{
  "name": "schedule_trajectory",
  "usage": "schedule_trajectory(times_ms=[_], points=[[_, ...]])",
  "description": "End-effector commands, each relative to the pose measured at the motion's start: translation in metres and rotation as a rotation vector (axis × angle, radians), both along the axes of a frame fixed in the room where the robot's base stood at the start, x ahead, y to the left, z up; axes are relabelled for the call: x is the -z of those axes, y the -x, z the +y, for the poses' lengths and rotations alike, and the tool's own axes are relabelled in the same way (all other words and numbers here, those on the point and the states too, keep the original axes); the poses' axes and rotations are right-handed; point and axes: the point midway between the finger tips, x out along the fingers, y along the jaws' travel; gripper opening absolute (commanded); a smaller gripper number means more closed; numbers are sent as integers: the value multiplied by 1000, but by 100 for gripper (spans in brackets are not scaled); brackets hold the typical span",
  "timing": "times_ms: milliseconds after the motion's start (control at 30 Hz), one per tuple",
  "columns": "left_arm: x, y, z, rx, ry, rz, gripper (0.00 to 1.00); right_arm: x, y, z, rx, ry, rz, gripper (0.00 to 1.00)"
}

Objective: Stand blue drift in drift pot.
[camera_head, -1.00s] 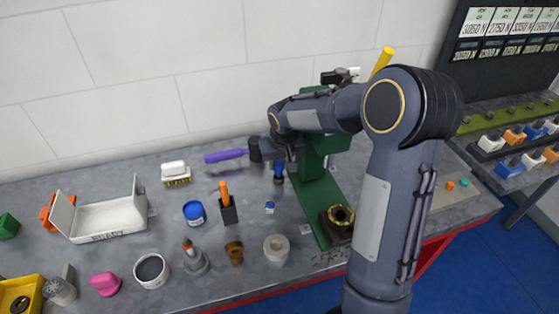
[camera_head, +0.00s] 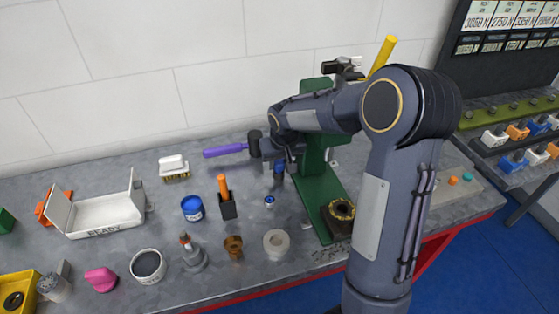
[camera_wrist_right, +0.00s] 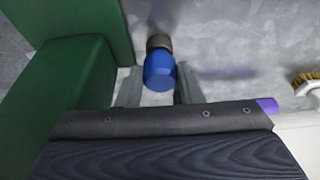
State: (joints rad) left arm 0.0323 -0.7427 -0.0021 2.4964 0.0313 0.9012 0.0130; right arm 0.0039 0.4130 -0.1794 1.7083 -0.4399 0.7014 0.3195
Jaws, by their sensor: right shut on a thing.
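The blue drift (camera_head: 278,168) stands roughly upright in my right gripper (camera_head: 279,159), just left of the green press. The wrist view shows the drift's blue end (camera_wrist_right: 159,70) between the two grey fingers of my right gripper (camera_wrist_right: 160,88), with a dark part beyond it. The fingers are shut on it. I cannot tell if its lower end touches the bench. The drift pot (camera_head: 228,208) is a small black square holder on the bench, left of and nearer than the gripper. An orange drift (camera_head: 223,186) stands in it. My left gripper is out of view.
The green press (camera_head: 322,185) stands close right of my gripper. A purple-handled mallet (camera_head: 224,150) is just left of it. A blue tin (camera_head: 192,208), a small blue-and-white item (camera_head: 269,201), a pale ring (camera_head: 276,243) and a brown cup (camera_head: 233,247) surround the pot.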

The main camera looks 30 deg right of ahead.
Motion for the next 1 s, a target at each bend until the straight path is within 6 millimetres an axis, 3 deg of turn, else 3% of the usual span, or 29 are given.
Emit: schedule_trajectory(times_ms=[367,400,567,867,1000], points=[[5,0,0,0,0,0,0,5,0,0,0,0,0,8],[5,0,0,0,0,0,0,5,0,0,0,0,0,39],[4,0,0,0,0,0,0,5,0,0,0,0,0,59],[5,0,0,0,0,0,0,3,0,0,0,0,-1,59],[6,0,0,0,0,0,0,-13,4,2,0,0,-5,59]])
